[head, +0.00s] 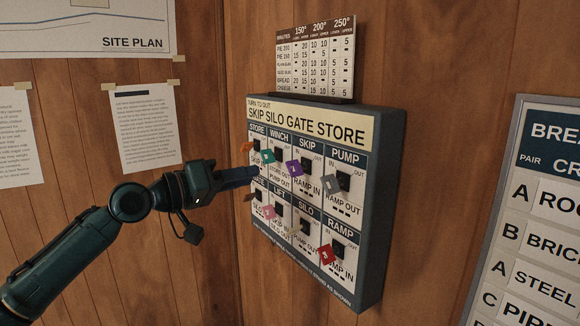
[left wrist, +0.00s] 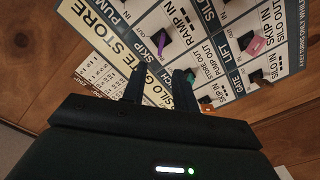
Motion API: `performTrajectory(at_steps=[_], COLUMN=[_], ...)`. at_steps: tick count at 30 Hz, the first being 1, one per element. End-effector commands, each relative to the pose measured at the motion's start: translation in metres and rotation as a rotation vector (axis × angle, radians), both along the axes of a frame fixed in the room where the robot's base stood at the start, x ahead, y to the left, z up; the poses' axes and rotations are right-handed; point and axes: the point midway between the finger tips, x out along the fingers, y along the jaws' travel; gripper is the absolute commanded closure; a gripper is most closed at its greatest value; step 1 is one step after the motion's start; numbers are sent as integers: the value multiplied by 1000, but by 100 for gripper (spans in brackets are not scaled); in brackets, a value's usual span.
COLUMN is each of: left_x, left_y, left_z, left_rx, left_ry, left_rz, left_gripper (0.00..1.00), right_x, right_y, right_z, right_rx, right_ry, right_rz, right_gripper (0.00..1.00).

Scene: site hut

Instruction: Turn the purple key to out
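The purple key (head: 294,168) sits in the lock under SKIP, in the upper row of the key panel (head: 372,215). In the head view its bow is on the left side of the lock, nearer the IN mark than OUT. My left gripper (head: 254,173) is at the panel's left side, left of the purple key. In the left wrist view my left gripper (left wrist: 158,72) is open, its two dark fingers apart with nothing between them. The purple key (left wrist: 161,41) shows beyond the fingertips, apart from them. The teal key (left wrist: 189,77) is close beside the right-hand finger. My right gripper is not in view.
Other keys crowd the panel: teal (head: 267,156), orange (head: 247,146), grey (head: 332,184), pink (head: 269,212) and red (head: 326,253). A printed table (head: 315,60) stands on top of the panel. A lettered board (head: 530,220) is at the right; papers hang left.

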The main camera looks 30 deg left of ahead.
Motion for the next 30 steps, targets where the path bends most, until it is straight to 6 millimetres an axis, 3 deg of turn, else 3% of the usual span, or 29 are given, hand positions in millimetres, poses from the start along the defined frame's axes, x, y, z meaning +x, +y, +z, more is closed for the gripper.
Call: performTrajectory(at_steps=[15,30], left_x=[55,95], left_y=[-21,-38], left_z=[5,1], left_rx=[-3,0], left_ry=[-5,-1], left_rz=[5,2], left_gripper=[71,71], right_x=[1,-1], right_y=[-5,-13], right_z=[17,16], right_rx=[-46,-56], right_ry=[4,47], right_rz=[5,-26], right_gripper=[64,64])
